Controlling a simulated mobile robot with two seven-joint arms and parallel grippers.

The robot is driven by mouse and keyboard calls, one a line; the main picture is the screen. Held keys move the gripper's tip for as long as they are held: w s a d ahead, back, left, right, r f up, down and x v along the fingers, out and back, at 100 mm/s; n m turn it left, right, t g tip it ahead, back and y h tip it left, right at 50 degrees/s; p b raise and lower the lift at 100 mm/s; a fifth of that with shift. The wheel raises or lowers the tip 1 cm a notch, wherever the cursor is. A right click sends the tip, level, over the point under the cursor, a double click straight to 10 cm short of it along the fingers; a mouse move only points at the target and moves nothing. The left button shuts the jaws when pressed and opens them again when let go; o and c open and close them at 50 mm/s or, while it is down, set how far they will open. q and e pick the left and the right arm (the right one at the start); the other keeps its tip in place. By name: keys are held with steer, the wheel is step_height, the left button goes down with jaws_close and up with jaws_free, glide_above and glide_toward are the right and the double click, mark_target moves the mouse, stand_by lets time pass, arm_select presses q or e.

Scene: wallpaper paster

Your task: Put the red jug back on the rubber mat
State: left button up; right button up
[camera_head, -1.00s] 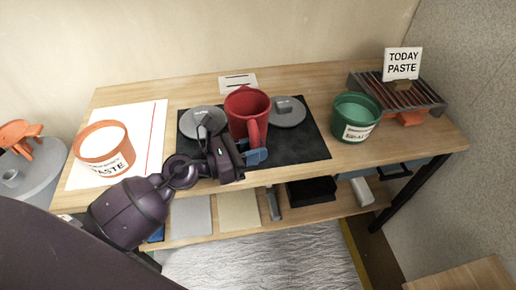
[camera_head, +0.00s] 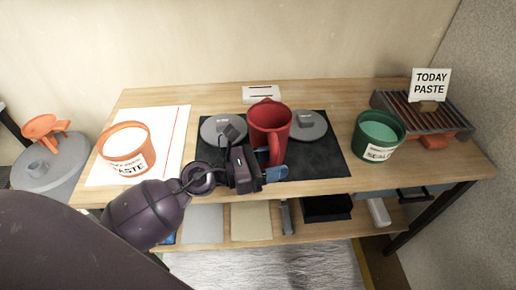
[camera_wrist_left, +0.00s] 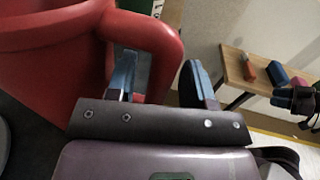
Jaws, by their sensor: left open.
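The red jug (camera_head: 270,122) stands upright on the black rubber mat (camera_head: 318,160), between two grey lids; its handle side faces the front of the table. It fills the upper left of the left wrist view (camera_wrist_left: 50,80). My left gripper (camera_head: 260,176) is open at the jug's handle. In the left wrist view one finger shows within the handle loop and the other outside it (camera_wrist_left: 160,80). Whether either finger touches the handle I cannot tell. A dark shape with blue tips at the right edge of that view looks like my right gripper (camera_wrist_left: 293,100); its jaws are unclear.
Grey lids (camera_head: 222,128) (camera_head: 309,125) flank the jug. An orange paste tub (camera_head: 126,150) stands on white paper at left. A green tub (camera_head: 379,135) stands right of the mat, before a slatted rack (camera_head: 440,120) and a "TODAY PASTE" sign (camera_head: 431,84). A shelf lies below the tabletop.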

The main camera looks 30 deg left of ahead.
arm_select(q)
steer(key=shift+s+a, duration=0.25)
steer(key=b+v, duration=0.1)
steer(key=v, duration=0.3)
steer(key=shift+s+a+f, duration=0.2)
steer(key=v, duration=0.6)
steer(key=shift+s+a+r+b, duration=0.25)
steer(key=shift+r+b, duration=0.1)
steer(key=shift+b, duration=0.1)
